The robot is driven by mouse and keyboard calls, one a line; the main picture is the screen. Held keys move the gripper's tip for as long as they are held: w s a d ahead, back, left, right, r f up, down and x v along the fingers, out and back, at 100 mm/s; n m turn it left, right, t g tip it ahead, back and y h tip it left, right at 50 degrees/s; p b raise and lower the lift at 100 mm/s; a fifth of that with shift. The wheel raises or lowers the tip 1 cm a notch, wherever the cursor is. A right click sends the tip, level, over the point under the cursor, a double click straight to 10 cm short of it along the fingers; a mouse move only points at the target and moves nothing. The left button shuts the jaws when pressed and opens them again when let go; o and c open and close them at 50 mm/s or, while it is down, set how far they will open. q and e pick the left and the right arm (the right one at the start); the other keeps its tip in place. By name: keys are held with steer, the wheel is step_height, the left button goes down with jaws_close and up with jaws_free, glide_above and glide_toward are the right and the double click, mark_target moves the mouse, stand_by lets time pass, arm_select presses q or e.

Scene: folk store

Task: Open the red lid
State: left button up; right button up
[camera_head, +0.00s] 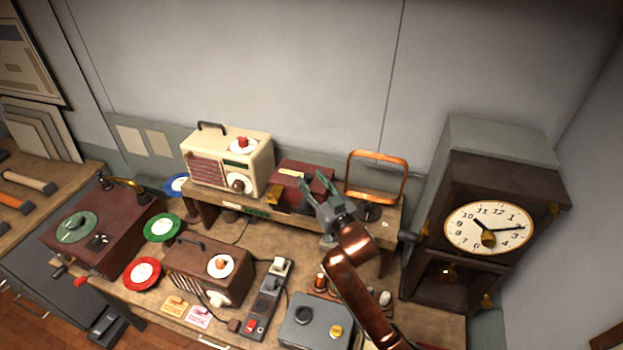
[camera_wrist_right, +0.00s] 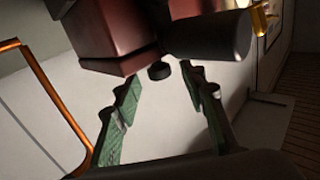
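A dark red box with a red lid (camera_head: 293,172) sits on the raised wooden shelf (camera_head: 330,215), between the cream radio and the orange frame. My right gripper (camera_head: 316,185) is open at the front right of the box and partly covers it. I cannot tell whether the fingers touch it. In the right wrist view, dark red box surfaces (camera_wrist_right: 110,50) show at the top, beyond the two spread green fingers of my right gripper (camera_wrist_right: 164,90). The lid appears closed. My left gripper is not in view.
The cream radio (camera_head: 225,162) stands left of the red box. The orange frame (camera_head: 376,155) stands to its right. A tall clock cabinet (camera_head: 467,230) is at the right. The lower bench holds a brown radio (camera_head: 200,280) and a grey box (camera_head: 316,322).

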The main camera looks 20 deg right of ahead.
steer(key=shift+w+a, duration=0.1)
steer(key=shift+w, duration=0.15)
jaws_close()
stand_by(0.3)
